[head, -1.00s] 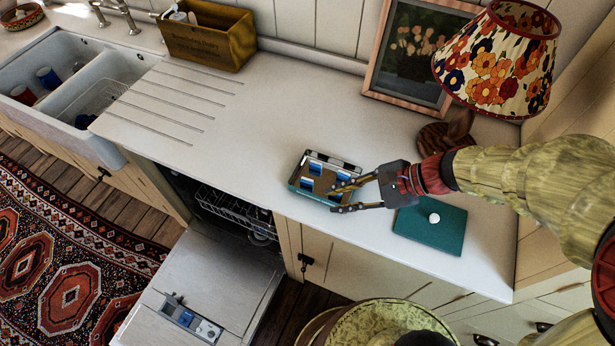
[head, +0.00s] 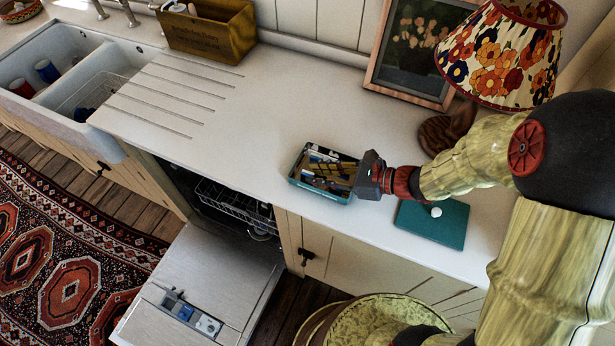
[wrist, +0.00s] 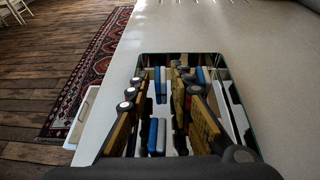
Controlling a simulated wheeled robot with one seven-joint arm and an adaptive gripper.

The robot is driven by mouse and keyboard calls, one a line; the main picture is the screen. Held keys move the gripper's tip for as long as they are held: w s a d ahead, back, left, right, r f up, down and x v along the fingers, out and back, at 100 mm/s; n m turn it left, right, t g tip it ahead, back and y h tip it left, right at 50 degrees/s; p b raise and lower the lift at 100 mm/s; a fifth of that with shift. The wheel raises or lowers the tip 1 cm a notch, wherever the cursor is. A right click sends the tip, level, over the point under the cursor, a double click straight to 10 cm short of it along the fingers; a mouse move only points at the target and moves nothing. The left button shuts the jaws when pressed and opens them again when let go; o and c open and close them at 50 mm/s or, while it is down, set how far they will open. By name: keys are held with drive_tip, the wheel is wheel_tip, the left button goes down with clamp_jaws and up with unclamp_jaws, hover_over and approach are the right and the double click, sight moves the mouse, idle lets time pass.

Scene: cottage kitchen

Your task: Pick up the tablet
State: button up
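A teal open tin (head: 294,178) stands on the worktop and holds several small blue-and-white tablets. In the wrist view, tablets show between my fingers, one nearer (wrist: 154,136) and one farther (wrist: 161,82). Others lie right of the right finger, one of them at the tin's right side (wrist: 233,94). My gripper (head: 322,170) points into the tin from the right, and its fingers cover much of the inside in the head view. In the wrist view my gripper (wrist: 158,75) is open, with a clear gap between the yellow-and-black fingers. Contact with a tablet cannot be told.
A teal lid with a white knob (head: 432,224) lies right of the tin, below my arm. A lamp (head: 497,55) and a framed picture (head: 414,50) stand behind. A dishwasher door (head: 205,285) hangs open in front. The worktop left of the tin (head: 240,140) is clear.

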drive_tip(key=shift+x, duration=0.9)
drive_tip(key=shift+f, duration=0.1)
drive_tip(key=c, duration=0.3)
drive_tip(key=shift+s, duration=0.1)
clamp_jaws()
